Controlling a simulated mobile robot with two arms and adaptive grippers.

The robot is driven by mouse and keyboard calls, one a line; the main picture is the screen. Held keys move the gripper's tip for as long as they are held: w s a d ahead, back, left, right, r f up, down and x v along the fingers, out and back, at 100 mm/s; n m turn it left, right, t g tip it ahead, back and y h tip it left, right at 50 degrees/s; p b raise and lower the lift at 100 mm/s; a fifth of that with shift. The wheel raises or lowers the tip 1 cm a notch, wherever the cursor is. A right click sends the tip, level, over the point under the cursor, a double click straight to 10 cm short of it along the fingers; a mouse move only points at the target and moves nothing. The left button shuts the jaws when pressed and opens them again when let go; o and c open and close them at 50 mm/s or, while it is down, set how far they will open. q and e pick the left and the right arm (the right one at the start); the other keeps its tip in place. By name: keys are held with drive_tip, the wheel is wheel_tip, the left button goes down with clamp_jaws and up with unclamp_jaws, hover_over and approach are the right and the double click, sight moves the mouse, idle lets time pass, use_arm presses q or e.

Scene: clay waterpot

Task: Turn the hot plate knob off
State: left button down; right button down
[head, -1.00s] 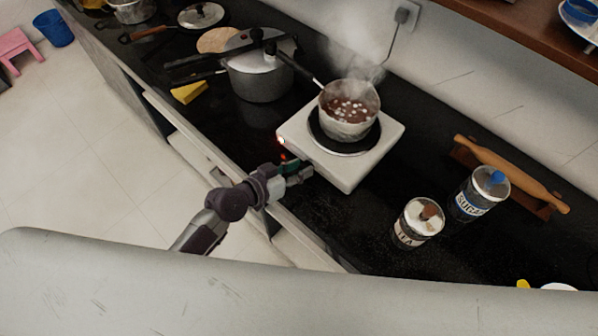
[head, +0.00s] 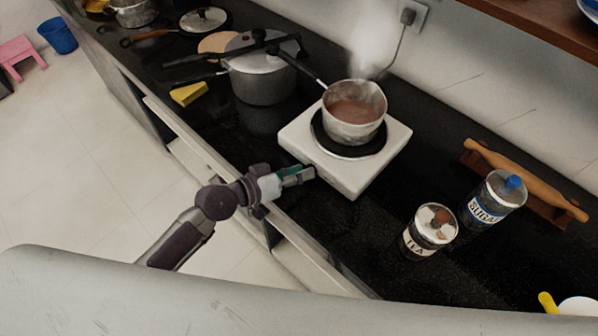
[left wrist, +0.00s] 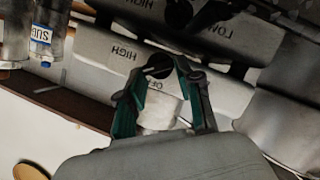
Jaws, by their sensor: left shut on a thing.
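The white hot plate (head: 338,178) stands on the black counter with a pan (head: 352,128) of brown liquid on its round black burner. Thin steam rises from the pan. No red light shows on the hot plate. My left gripper (head: 312,172) is at the front face of the hot plate. In the left wrist view its green-padded fingers (left wrist: 158,72) are shut on the dark knob (left wrist: 158,64), between printed HIGH and partly hidden OFF lettering. The fingers hide part of the knob, and I cannot read its exact setting. My right gripper is not in view.
A pressure cooker (head: 262,80) stands left of the hot plate, with a yellow sponge (head: 188,94) nearby. Tea (head: 430,232) and sugar (head: 490,205) jars and a rolling pin (head: 525,180) are to the right. A cord runs to the wall socket (head: 411,14).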

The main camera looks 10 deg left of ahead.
use_arm(q)
drive_tip(key=c, duration=0.8)
unclamp_jaws()
drive_tip(key=shift+o, duration=0.2)
drive_tip(key=shift+s+a, duration=0.1)
drive_tip(key=v, duration=1.1)
drive_tip(key=shift+s+a, duration=0.2)
drive_tip(key=shift+a, duration=0.1)
drive_tip(key=shift+r, duration=0.1)
